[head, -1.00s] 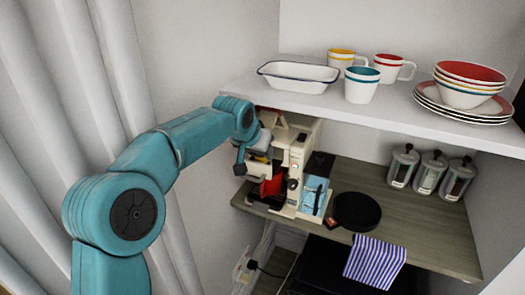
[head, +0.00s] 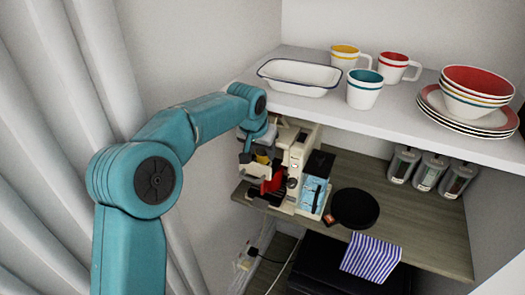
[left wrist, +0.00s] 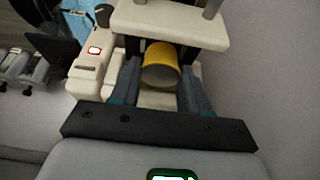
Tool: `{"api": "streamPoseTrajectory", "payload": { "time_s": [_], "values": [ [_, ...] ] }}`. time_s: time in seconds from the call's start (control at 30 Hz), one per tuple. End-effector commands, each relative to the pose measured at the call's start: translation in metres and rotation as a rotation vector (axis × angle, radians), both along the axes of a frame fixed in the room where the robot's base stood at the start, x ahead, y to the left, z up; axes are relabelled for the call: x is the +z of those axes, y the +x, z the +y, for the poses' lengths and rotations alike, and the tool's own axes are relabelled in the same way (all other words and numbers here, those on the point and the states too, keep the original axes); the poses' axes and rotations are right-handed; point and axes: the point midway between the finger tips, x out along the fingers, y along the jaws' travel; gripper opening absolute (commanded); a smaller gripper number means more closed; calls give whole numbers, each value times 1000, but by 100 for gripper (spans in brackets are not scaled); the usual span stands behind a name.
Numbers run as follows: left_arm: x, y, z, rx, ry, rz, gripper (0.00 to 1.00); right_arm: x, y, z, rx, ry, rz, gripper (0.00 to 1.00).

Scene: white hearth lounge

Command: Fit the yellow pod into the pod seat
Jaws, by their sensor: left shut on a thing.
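The yellow pod (left wrist: 160,62) is between the two fingers of my left gripper (left wrist: 158,82), which is shut on it. In the head view the pod shows as a small yellow patch (head: 262,159) at my left gripper (head: 258,155). The pod is close to the cream coffee machine (head: 298,160), by its left side in the head view. In the left wrist view a cream part of the machine (left wrist: 170,25) overhangs the pod's far end. I cannot make out the pod seat clearly or tell whether the pod touches it. My right gripper is not in view.
A red item (head: 272,184) is low on the machine. A blue pack (head: 313,194), a round black plate (head: 355,208) and a striped cloth (head: 371,257) are to its right. The white shelf (head: 410,122) above carries an enamel dish (head: 299,78), mugs and bowls.

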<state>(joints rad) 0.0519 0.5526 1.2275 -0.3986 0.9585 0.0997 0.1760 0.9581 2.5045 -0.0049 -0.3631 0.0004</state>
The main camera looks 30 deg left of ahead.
Motion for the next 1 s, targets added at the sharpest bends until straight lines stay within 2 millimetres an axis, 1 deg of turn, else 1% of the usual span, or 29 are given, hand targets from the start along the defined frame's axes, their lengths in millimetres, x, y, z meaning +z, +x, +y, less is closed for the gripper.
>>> {"api": "streamPoseTrajectory", "payload": {
  "time_s": [0.03, 0.27, 0.3, 0.33, 0.37, 0.4, 0.43, 0.47, 0.8, 0.87, 0.97, 1.0],
  "values": [
    [-9, -1, -1, -1, -1, 11, 12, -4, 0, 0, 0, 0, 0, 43],
    [-13, -1, -2, -3, -2, 17, 12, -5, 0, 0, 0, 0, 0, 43],
    [-13, -1, -2, -2, -1, 18, 8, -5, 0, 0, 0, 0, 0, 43],
    [-14, -1, -2, -2, -1, 19, 7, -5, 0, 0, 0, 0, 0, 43],
    [-14, -1, -2, -3, -2, 20, 2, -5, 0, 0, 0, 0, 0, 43],
    [-14, -1, -2, -3, -2, 21, 55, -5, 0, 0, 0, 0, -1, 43],
    [-15, 0, -2, -3, -2, 21, 65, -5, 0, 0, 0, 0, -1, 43],
    [-14, 0, -2, -3, -2, 20, 71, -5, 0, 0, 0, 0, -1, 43],
    [-7, 2, -1, -2, -2, 10, 71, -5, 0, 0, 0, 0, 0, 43],
    [-1, 0, -1, -2, -2, 8, 71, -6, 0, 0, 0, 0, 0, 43],
    [16, -7, -1, -2, -2, 5, 71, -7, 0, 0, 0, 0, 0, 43],
    [25, -10, -2, -2, -2, 3, 71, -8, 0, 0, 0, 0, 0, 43]
  ]
}}
